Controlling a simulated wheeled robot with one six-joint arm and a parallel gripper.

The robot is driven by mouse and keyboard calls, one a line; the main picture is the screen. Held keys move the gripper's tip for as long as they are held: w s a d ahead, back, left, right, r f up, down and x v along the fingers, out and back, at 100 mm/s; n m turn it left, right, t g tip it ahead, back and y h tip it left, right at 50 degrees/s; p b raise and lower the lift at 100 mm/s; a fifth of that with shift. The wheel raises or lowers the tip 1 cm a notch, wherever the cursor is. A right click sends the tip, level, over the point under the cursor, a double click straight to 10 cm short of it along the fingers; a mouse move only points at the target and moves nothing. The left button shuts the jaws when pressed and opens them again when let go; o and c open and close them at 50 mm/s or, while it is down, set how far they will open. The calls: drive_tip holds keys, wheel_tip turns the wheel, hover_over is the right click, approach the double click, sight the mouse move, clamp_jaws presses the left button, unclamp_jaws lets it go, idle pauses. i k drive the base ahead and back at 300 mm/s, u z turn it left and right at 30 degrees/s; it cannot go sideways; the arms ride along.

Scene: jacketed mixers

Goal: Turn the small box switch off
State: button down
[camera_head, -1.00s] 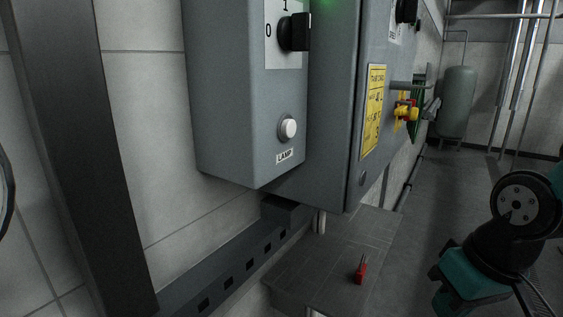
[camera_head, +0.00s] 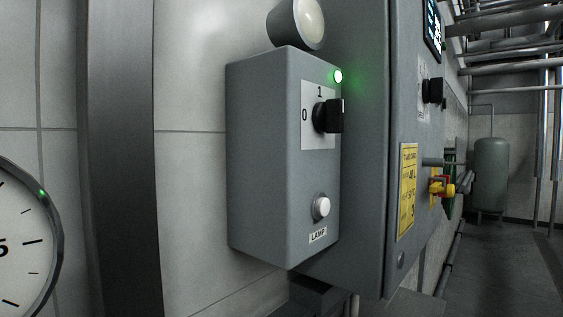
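The small grey box (camera_head: 262,160) is fixed to the wall at the centre of the head view. Its black rotary switch (camera_head: 332,117) sits on a pale plate (camera_head: 308,136) marked 0 at the left and 1 at the top. The knob is seen at an angle, and I cannot tell which mark it points to. A green light (camera_head: 338,76) above the switch is lit. A white push button (camera_head: 321,207) labelled LAMP is lower on the same face. My gripper is not in view.
A round lamp (camera_head: 305,22) is above the box. A larger grey cabinet (camera_head: 372,190) with another black knob (camera_head: 433,91) and a yellow label (camera_head: 407,190) stands to the right. A dark column (camera_head: 121,160) and a gauge (camera_head: 22,240) are at the left. Open floor (camera_head: 500,270) lies at the right.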

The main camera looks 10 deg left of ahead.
sight(328, 117)
drive_tip(key=u, duration=0.05)
drive_tip(key=k, duration=1.2)
drive_tip(key=z, duration=0.55)
drive_tip(key=i, duration=0.9)
drive_tip(key=u, duration=0.65)
